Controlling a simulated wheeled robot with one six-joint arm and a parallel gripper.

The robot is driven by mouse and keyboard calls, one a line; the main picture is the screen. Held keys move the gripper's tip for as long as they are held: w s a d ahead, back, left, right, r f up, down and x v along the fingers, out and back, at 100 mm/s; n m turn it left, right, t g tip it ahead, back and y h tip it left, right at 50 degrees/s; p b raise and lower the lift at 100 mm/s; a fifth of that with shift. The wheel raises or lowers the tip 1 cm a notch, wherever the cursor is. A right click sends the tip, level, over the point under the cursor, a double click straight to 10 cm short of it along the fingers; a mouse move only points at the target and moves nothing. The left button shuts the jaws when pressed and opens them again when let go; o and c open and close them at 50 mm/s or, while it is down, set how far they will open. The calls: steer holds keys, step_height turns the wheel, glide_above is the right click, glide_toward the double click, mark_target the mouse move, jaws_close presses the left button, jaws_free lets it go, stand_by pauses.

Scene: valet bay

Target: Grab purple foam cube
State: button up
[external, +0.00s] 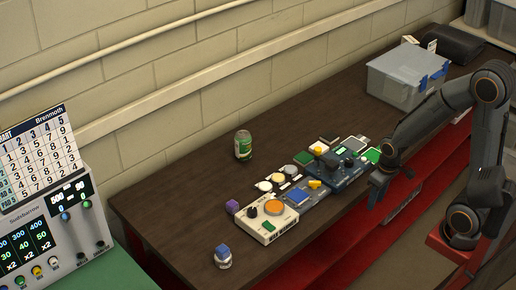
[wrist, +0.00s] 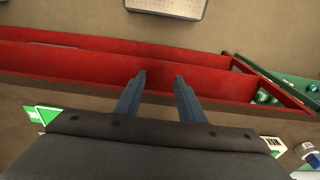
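The purple foam cube (external: 233,207) sits on the dark brown table (external: 190,172), near its left end, just left of a cream box with an orange disc. It does not show in the wrist view. My gripper (external: 380,192) is at the table's front edge, well to the right of the cube and apart from it. In the wrist view my gripper (wrist: 160,84) has its two fingers apart with nothing between them, above a red tray-like structure (wrist: 90,60).
The cream box (external: 272,221) and several devices stand between my gripper and the cube. A green can (external: 243,145) stands behind. A blue cube on a small round jar (external: 222,256) is in front. A clear bin (external: 400,77) is at the back right. Bare table lies left of the cube.

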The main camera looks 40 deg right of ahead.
steer(key=shift+r, duration=0.1)
step_height(320, 180, up, 7)
steer(key=n+g+y+b, duration=0.15)
steer(key=n+y, duration=0.75)
steer(key=n, duration=0.9)
glide_toward(233, 202)
steer(key=x, duration=0.3)
steer(key=shift+s+d, duration=0.1)
steer(key=shift+p+x, duration=0.4)
steer(key=shift+x, duration=0.75)
steer(key=p+x, duration=0.2)
steer(key=x, duration=0.2)
steer(key=shift+a+p, duration=0.3)
steer(key=shift+p, duration=0.05)
steer(key=shift+a+f, duration=0.3)
steer(key=shift+f, duration=0.2)
steer(key=c, duration=0.8)
